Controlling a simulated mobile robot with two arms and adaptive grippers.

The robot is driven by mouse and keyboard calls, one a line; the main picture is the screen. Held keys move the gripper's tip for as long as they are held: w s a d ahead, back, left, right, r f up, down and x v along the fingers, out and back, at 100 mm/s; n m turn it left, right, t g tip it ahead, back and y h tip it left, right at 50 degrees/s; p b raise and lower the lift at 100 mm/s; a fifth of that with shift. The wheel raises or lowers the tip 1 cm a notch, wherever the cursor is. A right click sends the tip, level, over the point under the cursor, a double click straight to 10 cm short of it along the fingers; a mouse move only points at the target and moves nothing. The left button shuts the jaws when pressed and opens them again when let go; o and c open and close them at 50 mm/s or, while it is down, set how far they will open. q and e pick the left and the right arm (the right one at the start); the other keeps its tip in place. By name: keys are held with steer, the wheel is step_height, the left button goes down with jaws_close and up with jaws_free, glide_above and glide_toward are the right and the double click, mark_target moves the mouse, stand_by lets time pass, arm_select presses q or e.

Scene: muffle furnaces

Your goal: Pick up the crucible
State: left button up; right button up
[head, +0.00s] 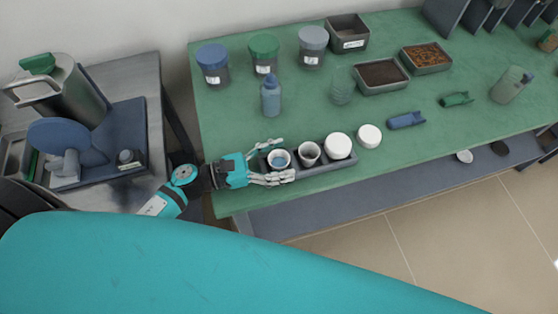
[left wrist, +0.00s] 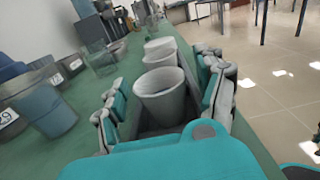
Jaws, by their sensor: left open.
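A small white crucible (head: 279,159) stands upright at the left end of a dark grey rack on the green table. It also shows large in the left wrist view (left wrist: 162,97). My left gripper (head: 284,161) is open, with one finger on each side of this crucible. In the left wrist view the gripper (left wrist: 163,94) shows gaps between its fingers and the cup, so they look apart. A second white crucible (head: 309,152) stands just right of the first. My right gripper does not show.
A blue bottle (head: 271,97) stands behind. Lidded jars (head: 213,64) and soil trays (head: 382,76) are further back. The table's front edge runs close to the rack.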

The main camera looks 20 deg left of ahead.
mark_target(281, 157)
arm_select(q)
steer(key=c, duration=1.4)
steer(key=shift+r, duration=0.5)
steer(key=shift+s+d+r+b, duration=0.15)
steer(key=shift+s+r, duration=0.1)
steer(key=shift+r, duration=0.35)
steer(key=shift+s+d+r+b, duration=0.15)
steer(key=shift+s+r, duration=0.1)
steer(key=shift+r, duration=0.35)
steer(key=s+d+r+b, duration=0.1)
steer(key=s+d+b, duration=0.1)
steer(key=s+d, duration=0.6)
steer(key=s, duration=0.4)
steer(key=shift+s+d+r, duration=0.15)
steer(key=shift+d+r, duration=0.05)
steer(key=shift+r, duration=0.15)
